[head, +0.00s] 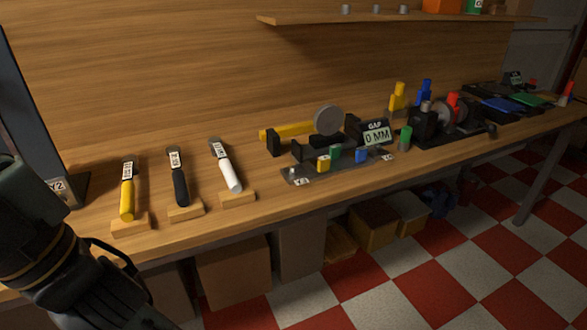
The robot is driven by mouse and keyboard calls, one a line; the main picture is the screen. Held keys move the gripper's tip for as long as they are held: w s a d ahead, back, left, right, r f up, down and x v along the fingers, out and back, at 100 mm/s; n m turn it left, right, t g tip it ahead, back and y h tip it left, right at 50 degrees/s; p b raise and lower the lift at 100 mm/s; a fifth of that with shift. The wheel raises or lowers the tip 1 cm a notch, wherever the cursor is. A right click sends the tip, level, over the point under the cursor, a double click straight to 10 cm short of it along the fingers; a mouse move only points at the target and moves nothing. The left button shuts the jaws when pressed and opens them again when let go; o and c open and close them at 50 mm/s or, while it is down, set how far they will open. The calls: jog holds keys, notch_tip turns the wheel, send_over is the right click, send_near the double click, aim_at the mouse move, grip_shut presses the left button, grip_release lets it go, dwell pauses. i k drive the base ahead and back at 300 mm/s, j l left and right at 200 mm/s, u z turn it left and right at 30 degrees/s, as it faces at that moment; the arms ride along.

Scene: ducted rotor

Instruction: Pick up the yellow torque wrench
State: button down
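A yellow torque wrench (128,197) lies on the wooden bench at the left. Its handle end rests on a small wooden block (131,222) near the front edge, and a white label sits near its far end. A black wrench (180,185) and a white wrench (229,175) lie to its right in the same way, each on its own block. My arm shows at the lower left, in front of the bench and left of the yellow wrench. My gripper's fingers are not in view.
The wooden bench (231,219) runs to the right. A dark upright post (40,105) stands at the left. A shelf (400,18) hangs above. Boxes (234,272) sit underneath.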

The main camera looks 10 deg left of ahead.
aim_at(130, 161)
jog(key=i+l+u, duration=0.2)
jog(key=u, duration=0.2)
jog(key=i+l+u, duration=0.1)
jog(key=l+u, duration=0.35)
jog(key=i+l+u, duration=0.1)
jog(key=l+u, duration=0.3)
